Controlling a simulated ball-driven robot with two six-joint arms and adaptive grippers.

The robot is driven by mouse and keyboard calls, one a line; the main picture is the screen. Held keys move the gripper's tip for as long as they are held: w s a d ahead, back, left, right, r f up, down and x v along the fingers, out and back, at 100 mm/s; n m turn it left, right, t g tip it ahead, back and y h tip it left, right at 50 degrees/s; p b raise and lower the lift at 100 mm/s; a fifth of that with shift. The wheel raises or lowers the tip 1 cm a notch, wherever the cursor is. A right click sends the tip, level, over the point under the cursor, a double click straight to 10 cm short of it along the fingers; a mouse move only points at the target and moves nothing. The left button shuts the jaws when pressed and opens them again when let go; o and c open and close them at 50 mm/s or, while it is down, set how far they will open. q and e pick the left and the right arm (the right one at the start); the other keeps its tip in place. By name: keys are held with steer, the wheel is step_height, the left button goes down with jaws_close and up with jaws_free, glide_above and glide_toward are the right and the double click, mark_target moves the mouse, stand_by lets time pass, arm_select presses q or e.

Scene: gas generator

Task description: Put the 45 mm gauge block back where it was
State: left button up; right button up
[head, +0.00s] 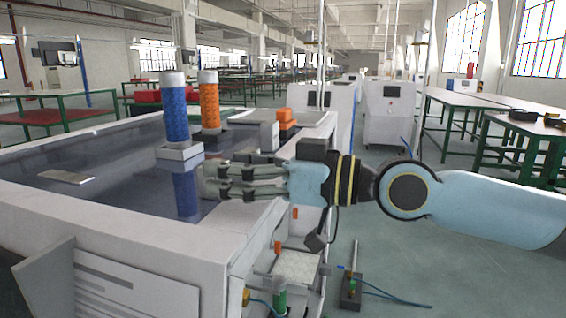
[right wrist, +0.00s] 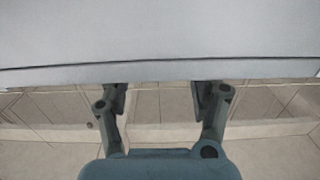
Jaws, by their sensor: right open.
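My right gripper (head: 212,181) reaches in from the right over the near right part of the machine's dark top. In the right wrist view its two fingers (right wrist: 158,95) stand apart with nothing between them, facing a broad pale surface (right wrist: 160,40). A grey block (head: 180,151) stands under the blue patterned cylinder, left of the fingers. Another grey block (head: 262,134) is behind the gripper, near an orange piece (head: 287,122). No size marking is readable, so I cannot tell which is the 45 mm gauge block. My left gripper is not in view.
A blue cylinder (head: 176,108) and an orange cylinder (head: 209,103) stand upright on the dark top. A flat pale plate (head: 67,177) lies at left. The machine's pale rim (head: 130,218) runs along the front. The dark top between plate and blue cylinder is clear.

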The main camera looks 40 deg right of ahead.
steer(key=p+v, duration=0.5)
steer(key=v, duration=0.2)
steer(key=s+d+f+m+g+h, duration=0.15)
steer(key=d+f+h, duration=0.25)
steer(key=d+f, duration=0.65)
steer(key=d+f+m+g+h, duration=0.15)
steer(key=d+f+h, duration=0.4)
steer(key=f, duration=0.75)
steer(key=s+d+f+m+g, duration=0.1)
steer(key=s+d+f, duration=0.15)
steer(key=f, duration=0.35)
steer(key=s+d+f+m+g, duration=0.1)
steer(key=s+d+f, duration=0.1)
steer(key=s+f, duration=0.3)
steer(key=s+a+f+g+h, duration=0.1)
steer(key=s+a+f+g, duration=0.2)
steer(key=s+f, duration=0.45)
steer(key=s+a+f+g+h, duration=0.1)
steer(key=s+a+f+g, duration=0.3)
steer(key=f, duration=0.6)
steer(key=s+a+f+g+y, duration=0.1)
steer(key=s+a+f+g, duration=0.1)
steer(key=s+a+f, duration=0.4)
steer(key=s+a, duration=0.5)
steer(key=s, duration=0.1)
steer(key=shift+s+f+m+y, duration=0.3)
steer(key=shift+s+f+y, duration=0.05)
steer(key=shift+s, duration=0.05)
steer(key=shift+a, duration=0.15)
